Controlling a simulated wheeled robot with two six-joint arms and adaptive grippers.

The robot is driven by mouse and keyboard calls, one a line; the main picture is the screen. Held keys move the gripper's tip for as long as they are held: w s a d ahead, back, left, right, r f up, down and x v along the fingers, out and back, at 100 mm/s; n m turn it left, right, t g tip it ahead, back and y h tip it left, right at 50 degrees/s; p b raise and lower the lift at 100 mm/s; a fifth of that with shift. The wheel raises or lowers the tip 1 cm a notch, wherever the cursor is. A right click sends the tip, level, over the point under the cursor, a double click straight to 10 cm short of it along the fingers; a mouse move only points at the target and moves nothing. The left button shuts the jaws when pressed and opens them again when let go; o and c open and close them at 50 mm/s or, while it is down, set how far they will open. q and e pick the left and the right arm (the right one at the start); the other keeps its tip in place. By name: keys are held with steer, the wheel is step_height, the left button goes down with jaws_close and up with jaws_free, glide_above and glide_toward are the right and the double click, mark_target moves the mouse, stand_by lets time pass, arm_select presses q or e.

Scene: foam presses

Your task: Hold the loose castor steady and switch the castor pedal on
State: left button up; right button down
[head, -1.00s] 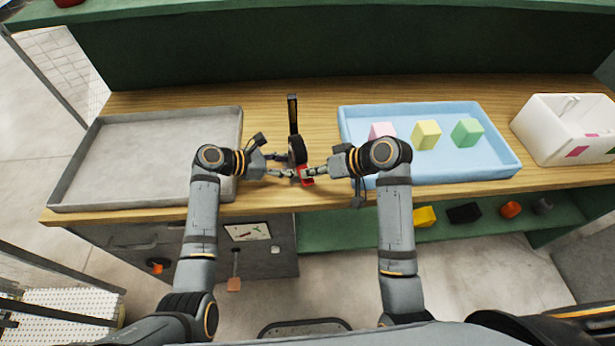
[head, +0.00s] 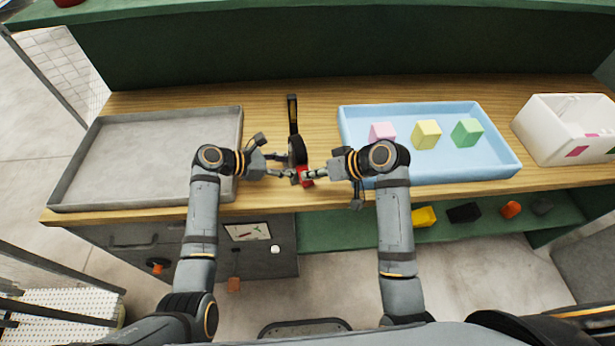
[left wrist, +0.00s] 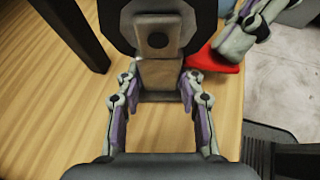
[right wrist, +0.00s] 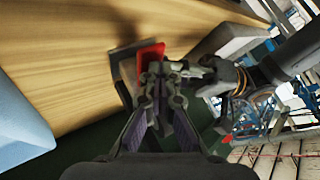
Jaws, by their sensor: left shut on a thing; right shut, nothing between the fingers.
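The loose castor (head: 297,150) stands on the wooden bench between the two trays, with a dark wheel and a dark upright post behind it. In the left wrist view, my left gripper (left wrist: 158,105) is shut on the castor's grey-brown block (left wrist: 158,75), below the dark wheel (left wrist: 158,28). The red pedal (left wrist: 215,58) sticks out to the right of the block; it also shows in the head view (head: 306,176). My right gripper (right wrist: 160,75) is shut and empty, its fingertips at the red pedal (right wrist: 150,54). I cannot tell whether they touch it.
An empty grey tray (head: 75,170) lies left. A blue tray (head: 500,170) with pink, yellow and green blocks lies right, beside a white bin (head: 540,140). The bench's front edge is close to both grippers. A lower shelf (head: 350,232) holds several small items.

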mark_target(312, 183)
steer(key=shift+f, duration=0.85)
steer(key=shift+r, duration=0.1)
stand_by(0.5)
steer(key=shift+r, duration=1.8)
steer(key=r, duration=0.5)
steer(key=shift+s+d, duration=0.1)
steer(key=shift+s, duration=0.1)
